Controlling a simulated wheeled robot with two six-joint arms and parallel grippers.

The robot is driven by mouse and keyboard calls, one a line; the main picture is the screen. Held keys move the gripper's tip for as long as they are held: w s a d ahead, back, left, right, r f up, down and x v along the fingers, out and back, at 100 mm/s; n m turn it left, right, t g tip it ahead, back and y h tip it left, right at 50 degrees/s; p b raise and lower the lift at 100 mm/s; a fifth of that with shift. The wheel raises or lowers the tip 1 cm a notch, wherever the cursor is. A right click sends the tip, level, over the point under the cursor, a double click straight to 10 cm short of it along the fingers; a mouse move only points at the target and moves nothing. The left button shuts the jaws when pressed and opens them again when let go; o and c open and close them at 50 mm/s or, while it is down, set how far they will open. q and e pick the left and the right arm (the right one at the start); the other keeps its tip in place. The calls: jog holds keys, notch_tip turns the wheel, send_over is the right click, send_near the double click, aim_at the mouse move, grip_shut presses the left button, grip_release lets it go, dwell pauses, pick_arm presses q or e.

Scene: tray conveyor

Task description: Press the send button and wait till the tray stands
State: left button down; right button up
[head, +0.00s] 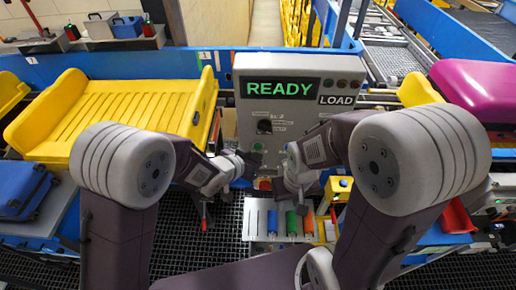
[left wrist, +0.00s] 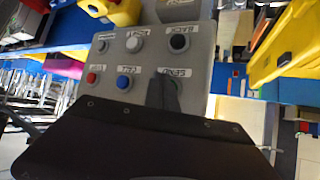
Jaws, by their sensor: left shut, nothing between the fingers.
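The grey control box (head: 300,75) stands in the middle of the head view, its display reading READY in green beside LOAD. My left gripper (head: 250,160) is at the lower part of its front. In the left wrist view, the shut, empty fingers (left wrist: 160,95) overlap the send button (left wrist: 174,86), a green button mostly hidden under the label SEND, which appears upside down. I cannot tell whether they touch it. A yellow tray (head: 120,100) lies on the conveyor left of the box. My right gripper (head: 298,203) is lower, below the box; its fingers are unclear.
A blue button (left wrist: 123,83) and a red button (left wrist: 92,78) sit beside the send button.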

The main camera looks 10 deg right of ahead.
pick_arm(q)
jog(key=shift+w, duration=0.15)
jog(key=shift+w+d, duration=0.15)
jog(key=shift+w, duration=0.1)
jog(key=shift+w+d+p, duration=0.15)
jog(key=shift+w+p, duration=0.2)
jog(key=shift+w, duration=0.15)
dwell(0.9)
dwell(0.4)
jog(key=shift+s+a+b, duration=0.25)
jog(key=shift+s+b, duration=0.2)
jog(key=shift+s, duration=0.45)
